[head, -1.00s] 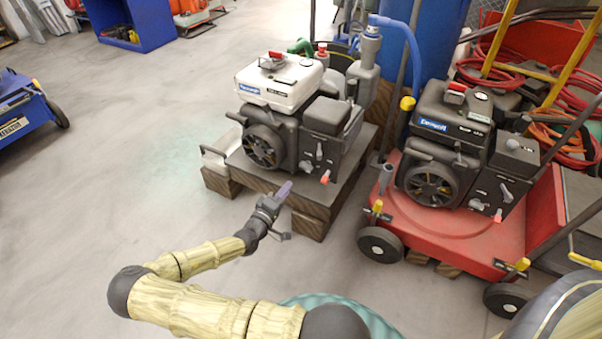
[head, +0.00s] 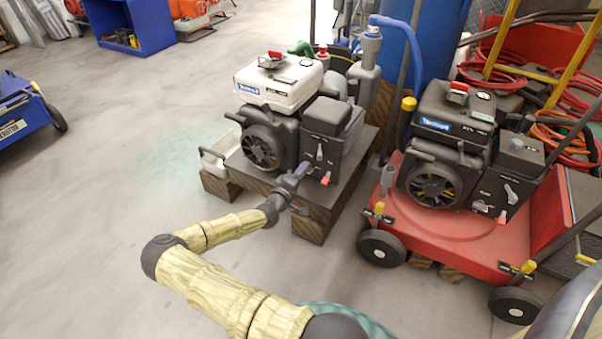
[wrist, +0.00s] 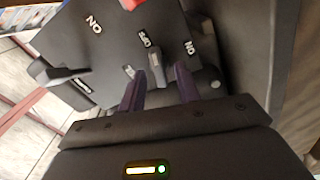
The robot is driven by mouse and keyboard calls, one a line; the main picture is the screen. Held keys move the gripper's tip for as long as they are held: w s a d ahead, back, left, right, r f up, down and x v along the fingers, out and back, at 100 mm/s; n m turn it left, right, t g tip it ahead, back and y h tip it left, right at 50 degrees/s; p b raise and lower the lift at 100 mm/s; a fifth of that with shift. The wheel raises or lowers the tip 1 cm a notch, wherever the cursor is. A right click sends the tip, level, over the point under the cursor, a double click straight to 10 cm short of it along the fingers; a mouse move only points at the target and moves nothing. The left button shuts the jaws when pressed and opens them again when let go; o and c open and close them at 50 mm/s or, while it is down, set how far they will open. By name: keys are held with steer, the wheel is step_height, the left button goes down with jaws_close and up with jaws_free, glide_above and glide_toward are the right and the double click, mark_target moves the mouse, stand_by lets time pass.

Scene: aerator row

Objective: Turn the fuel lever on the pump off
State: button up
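The pump (head: 262,112) has a white tank and a dark engine and stands on a wooden pallet. A small grey lever (wrist: 156,68), apparently the fuel lever, sits between OFF and ON labels on its dark panel in the wrist view. My gripper (wrist: 160,82) has its two purple fingers apart, one on each side of this lever. I cannot tell whether they touch it. In the head view my gripper (head: 303,168) is at the panel's lower front and hides part of it. A second, larger grey lever (wrist: 62,75) is left in the wrist view.
A similar dark engine (head: 450,150) stands on a red wheeled cart (head: 480,222) to the right. A red switch (head: 326,181) is close to my gripper. A blue drum (head: 436,40) stands behind. The floor at left is open.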

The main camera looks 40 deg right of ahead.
jaws_close()
steer(key=shift+f, duration=0.15)
steer(key=shift+f+n+b, duration=0.15)
steer(key=shift+n+b, duration=0.65)
steer(key=shift+b, duration=0.2)
steer(key=shift+r+n+b, duration=0.2)
steer(key=shift+n+b, duration=0.2)
steer(key=shift+n, duration=0.4)
steer(key=shift+o, duration=0.4)
jaws_free()
